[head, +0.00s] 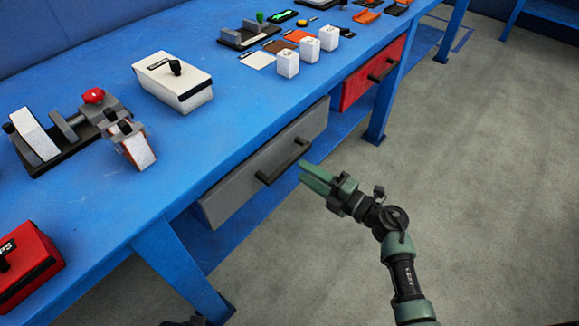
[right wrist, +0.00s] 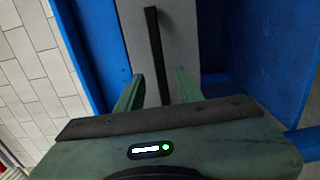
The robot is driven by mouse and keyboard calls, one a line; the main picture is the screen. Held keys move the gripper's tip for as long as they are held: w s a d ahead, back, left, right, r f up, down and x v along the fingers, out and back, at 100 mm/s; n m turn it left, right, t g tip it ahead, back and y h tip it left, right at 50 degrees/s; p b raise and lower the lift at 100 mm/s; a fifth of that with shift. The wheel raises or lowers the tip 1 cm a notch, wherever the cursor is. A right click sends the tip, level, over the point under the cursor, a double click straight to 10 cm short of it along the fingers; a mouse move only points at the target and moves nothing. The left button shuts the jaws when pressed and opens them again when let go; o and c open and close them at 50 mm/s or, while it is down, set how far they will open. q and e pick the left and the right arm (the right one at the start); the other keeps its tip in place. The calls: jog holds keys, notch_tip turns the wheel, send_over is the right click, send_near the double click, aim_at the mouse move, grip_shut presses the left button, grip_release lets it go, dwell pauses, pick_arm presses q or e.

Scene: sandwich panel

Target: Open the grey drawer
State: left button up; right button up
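The grey drawer (head: 226,190) sits under the blue tabletop, its front looking flush with the table edge. Its dark bar handle (head: 283,161) runs along the front. My right gripper (head: 303,171) is just off the handle's right end in the head view. In the right wrist view, the two green fingers of the gripper (right wrist: 158,86) are apart. The handle (right wrist: 154,45) shows in line with the gap between them, against the grey drawer front (right wrist: 180,35). I see no contact with the handle.
A red drawer (head: 362,82) is under the table farther back. Blue table legs (head: 180,265) stand beside the drawers. A white box (head: 172,85), small white blocks (head: 309,50) and a red box (head: 25,262) are on the tabletop. The grey floor (head: 480,170) to the right is clear.

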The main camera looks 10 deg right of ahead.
aim_at(292, 164)
jog(key=x, duration=0.6)
jog(key=shift+w+a+b, duration=0.1)
jog(key=shift+b, duration=0.3)
pick_arm(q)
jog(key=r, duration=0.2)
jog(key=shift+w+r, duration=0.3)
jog(key=shift+w, duration=0.1)
pick_arm(e)
grip_shut()
jog(key=shift+f, duration=0.1)
dwell(0.3)
